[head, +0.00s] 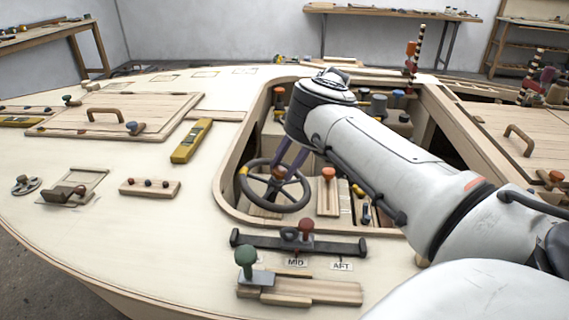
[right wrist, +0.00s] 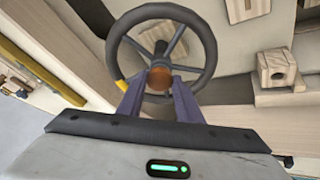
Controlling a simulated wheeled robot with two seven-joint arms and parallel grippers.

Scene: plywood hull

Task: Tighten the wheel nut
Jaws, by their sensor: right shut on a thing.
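The dark steering wheel (head: 246,191) with a yellow rim mark stands in the cockpit opening. It also shows in the right wrist view (right wrist: 209,50). The wheel nut (right wrist: 160,76) is the round orange-brown piece at the hub; in the head view it (head: 279,173) is small and partly covered by my fingers. My right gripper (head: 280,167) reaches down from above, its two purple fingers on either side of the nut. In the right wrist view the gripper (right wrist: 159,84) is shut on the nut. My left gripper is not in view.
The cockpit coaming (head: 229,165) surrounds the wheel closely. A lever panel (head: 327,192) with an orange knob stands just right of it. A black slide bar (head: 342,246) lies in front, by the MID and AFT labels. A yellow level (head: 192,140) lies on the deck at left.

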